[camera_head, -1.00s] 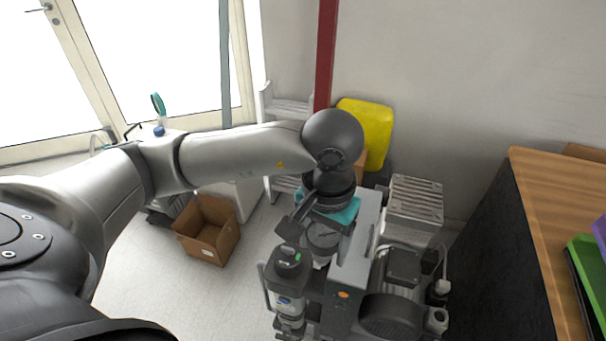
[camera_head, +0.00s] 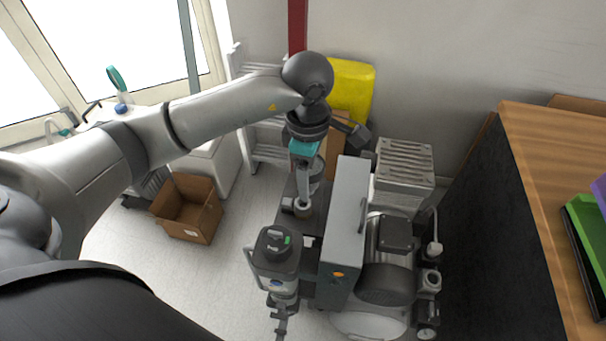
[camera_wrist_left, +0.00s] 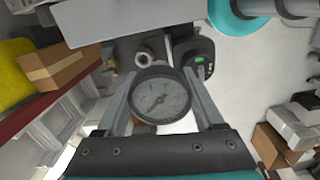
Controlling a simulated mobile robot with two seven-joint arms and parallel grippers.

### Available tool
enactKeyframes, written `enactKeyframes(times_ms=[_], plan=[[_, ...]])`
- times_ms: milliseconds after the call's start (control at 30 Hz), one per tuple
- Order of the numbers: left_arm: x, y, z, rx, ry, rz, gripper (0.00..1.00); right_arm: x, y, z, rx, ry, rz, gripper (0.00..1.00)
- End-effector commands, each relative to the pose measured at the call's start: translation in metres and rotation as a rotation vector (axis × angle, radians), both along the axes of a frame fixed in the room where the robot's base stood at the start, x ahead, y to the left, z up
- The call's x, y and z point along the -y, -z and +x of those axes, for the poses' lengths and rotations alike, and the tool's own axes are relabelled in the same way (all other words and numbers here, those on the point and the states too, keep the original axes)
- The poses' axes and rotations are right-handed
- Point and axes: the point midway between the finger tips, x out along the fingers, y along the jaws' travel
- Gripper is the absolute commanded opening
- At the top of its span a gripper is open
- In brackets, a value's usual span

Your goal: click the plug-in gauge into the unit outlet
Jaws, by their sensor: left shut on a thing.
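A pale round metal fitting (camera_wrist_left: 144,59), which looks like the unit outlet, shows just beyond the gauge. I cannot tell whether they touch; the gauge's far side is hidden. In the head view my left gripper (camera_head: 303,205) points down beside the compressor unit's grey box (camera_head: 345,225). My right gripper is out of view.
A canister with a green light (camera_head: 276,255) stands close to my left gripper, and also shows in the wrist view (camera_wrist_left: 195,60). A motor (camera_head: 388,265) is right of the grey box. An open cardboard box (camera_head: 188,210) lies on the floor. A wooden-topped counter (camera_head: 550,170) is at right.

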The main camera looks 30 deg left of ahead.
Motion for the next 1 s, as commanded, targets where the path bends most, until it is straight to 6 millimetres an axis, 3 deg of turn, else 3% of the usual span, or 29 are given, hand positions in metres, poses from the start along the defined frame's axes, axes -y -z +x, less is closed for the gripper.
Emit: enactKeyframes(times_ms=[700, 1000], plan=[[-0.026, 0.051, 0.036, -0.026, -1.315, -0.012, 0.07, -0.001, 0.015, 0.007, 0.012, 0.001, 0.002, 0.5], [-0.033, 0.064, 0.042, -0.029, -1.638, -0.007, 0.07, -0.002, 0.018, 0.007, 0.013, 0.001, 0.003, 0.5]])
